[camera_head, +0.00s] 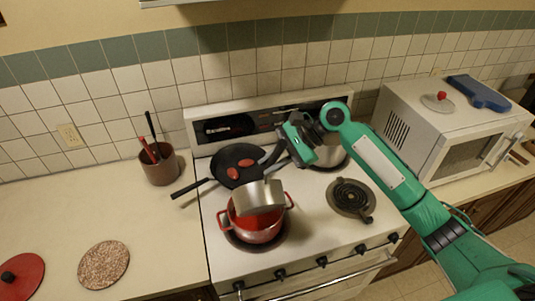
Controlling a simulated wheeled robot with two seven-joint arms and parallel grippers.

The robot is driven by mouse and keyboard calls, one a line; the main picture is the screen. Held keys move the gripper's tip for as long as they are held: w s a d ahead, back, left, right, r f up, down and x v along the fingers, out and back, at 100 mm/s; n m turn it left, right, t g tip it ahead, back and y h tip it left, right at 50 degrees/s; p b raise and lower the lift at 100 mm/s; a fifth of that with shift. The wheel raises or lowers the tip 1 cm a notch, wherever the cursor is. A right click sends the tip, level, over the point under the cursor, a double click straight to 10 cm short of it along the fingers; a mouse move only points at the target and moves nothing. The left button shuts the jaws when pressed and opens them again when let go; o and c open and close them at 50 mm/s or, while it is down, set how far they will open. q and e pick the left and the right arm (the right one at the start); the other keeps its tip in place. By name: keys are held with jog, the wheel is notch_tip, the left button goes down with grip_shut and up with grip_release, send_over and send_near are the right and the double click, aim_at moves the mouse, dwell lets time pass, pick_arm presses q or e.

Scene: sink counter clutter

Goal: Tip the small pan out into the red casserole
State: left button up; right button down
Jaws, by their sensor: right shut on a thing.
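The red casserole (256,233) stands on the front left burner of the stove, with a handle on each side. The small pan (258,196), silver with a dark handle, is held above the casserole and covers much of its opening. The pan looks tilted; its inside and any contents cannot be made out. My right gripper (286,151) is shut on the pan's handle, up and to the right of the casserole. My left gripper is out of view.
A black frying pan (229,160) with red things in it sits behind the casserole. A pot (330,158) is partly hidden behind my gripper. A utensil crock (160,168), round mat (103,265) and red lid (22,276) are left; a microwave (420,125) is right.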

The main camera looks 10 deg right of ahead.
jog(key=s+b, duration=0.1)
jog(key=s+f+n+t+b, duration=0.1)
jog(key=s, duration=0.1)
jog(key=shift+s, duration=0.15)
jog(key=s+f+n+t+y+b, duration=0.1)
jog(key=s+f+n+t+b, duration=0.2)
jog(key=b, duration=0.7)
jog(key=s+f+n+t+y+b, duration=0.1)
jog(key=s+f+n+t+b, duration=0.2)
jog(key=s+f+b, duration=0.4)
jog(key=shift+s+d+f+t+b, duration=0.2)
jog(key=shift+f+t+b, duration=0.4)
jog(key=shift+f+b, duration=1.45)
jog(key=shift+r, duration=0.3)
